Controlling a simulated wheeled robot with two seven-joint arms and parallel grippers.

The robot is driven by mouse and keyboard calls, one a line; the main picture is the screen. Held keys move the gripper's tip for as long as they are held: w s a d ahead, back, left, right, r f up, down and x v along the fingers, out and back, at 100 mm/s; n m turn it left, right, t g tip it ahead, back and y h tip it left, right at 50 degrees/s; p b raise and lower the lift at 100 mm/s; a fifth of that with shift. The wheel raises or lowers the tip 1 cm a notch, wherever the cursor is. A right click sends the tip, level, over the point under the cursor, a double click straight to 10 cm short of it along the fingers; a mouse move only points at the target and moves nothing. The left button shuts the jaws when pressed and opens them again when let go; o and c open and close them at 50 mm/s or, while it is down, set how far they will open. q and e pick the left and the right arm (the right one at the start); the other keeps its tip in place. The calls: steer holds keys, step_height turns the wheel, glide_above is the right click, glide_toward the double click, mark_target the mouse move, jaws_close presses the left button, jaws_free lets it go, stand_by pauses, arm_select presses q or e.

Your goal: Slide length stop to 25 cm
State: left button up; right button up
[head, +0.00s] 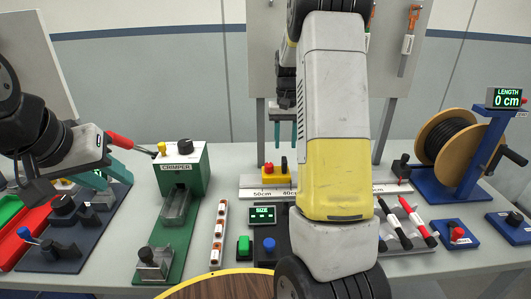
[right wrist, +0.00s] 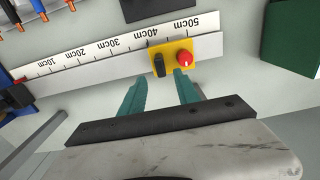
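The length stop is a yellow block (right wrist: 171,50) with a red knob and a black upright tab. In the right wrist view it sits on the white ruler rail (right wrist: 105,52) between the 40cm and 50cm labels. It also shows in the head view as a yellow block (head: 276,179). My right gripper (right wrist: 161,80) is open and empty, its teal fingers pointing at the stop; contact cannot be told. In the head view it hangs above the stop (head: 285,135). My left gripper (head: 105,173) appears open at the left, near the crimper. My right arm hides the rail's middle.
The green crimper (head: 181,170) with a red lever stands left of the rail. A wire spool (head: 447,138) stands at the right, with a length display (head: 507,98) reading 0 cm. A blue-black block (right wrist: 15,95) stands at the rail's low end. Wires in holders lie nearby.

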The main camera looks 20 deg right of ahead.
mark_target(284, 159)
step_height(284, 159, down, 8)
steer(key=shift+r, duration=0.1)
steer(key=shift+c, duration=0.5)
jaws_close()
stand_by(1.1)
